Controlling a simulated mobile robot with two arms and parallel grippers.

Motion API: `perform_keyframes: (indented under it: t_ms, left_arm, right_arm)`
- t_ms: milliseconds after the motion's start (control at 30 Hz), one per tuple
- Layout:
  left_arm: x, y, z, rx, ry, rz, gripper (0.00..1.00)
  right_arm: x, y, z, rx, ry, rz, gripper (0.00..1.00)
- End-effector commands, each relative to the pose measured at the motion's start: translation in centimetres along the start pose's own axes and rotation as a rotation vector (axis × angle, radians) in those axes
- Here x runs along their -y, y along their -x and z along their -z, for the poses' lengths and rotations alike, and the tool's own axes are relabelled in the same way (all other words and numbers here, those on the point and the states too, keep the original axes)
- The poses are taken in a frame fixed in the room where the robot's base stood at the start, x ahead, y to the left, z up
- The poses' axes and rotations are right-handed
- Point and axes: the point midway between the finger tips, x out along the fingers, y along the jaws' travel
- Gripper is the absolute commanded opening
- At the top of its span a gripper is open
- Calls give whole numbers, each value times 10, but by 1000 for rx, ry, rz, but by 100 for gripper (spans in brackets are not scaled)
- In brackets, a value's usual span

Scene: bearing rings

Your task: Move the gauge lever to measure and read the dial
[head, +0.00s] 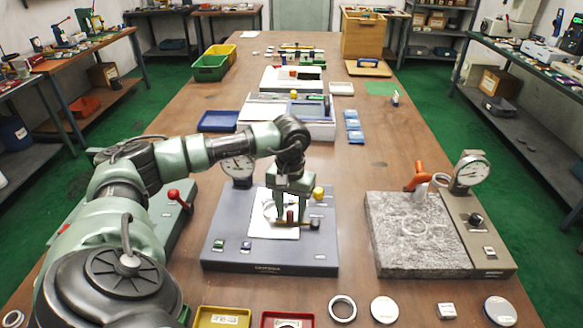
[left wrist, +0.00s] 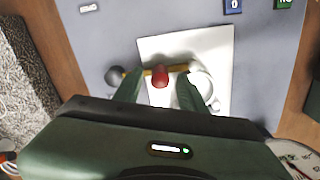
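The grey gauge base (head: 225,235) stands at the centre front of the table, with a round dial (head: 237,167) at its back. The dial shows partly in the left wrist view (left wrist: 297,158), too oblique to read. A brass lever (left wrist: 141,73) with a red knob (left wrist: 160,76) lies over the white plate (left wrist: 222,45); a dark ball is at its end. A metal ring (left wrist: 205,84) on the plate is partly hidden by a finger. My left gripper (left wrist: 157,88) is open, its fingers on either side of the red knob with gaps. My right gripper is not in view.
A granite block (head: 415,235) with an orange handle (head: 419,178) and a second dial (head: 471,171) stands to the right. A loose ring (head: 342,308), discs and yellow and red trays (head: 222,317) line the front edge. Bins and trays stand farther back.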

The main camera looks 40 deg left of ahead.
Motion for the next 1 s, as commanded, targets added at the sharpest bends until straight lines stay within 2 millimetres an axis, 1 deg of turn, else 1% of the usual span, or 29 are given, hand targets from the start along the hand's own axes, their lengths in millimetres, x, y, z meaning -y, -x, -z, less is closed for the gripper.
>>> perform_keyframes:
  t_ms: [167, 267, 600, 700, 833, 1000]
  left_arm:
    - [0, 0, 0, 2, 0, 0, 41]
    - [-1, 7, 0, -1, 0, -1, 41]
    - [-1, 62, 1, -2, 0, -2, 41]
    - [0, 72, 0, -1, 0, -1, 41]
    - [0, 77, 0, 1, 0, -1, 41]
    - [0, 78, 0, 2, 0, 0, 41]
  right_arm:
    - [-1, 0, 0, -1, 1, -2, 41]
    - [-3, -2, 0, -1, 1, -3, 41]
    - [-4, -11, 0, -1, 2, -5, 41]
    - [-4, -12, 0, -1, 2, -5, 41]
    - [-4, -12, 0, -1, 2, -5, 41]
    - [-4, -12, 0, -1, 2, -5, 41]
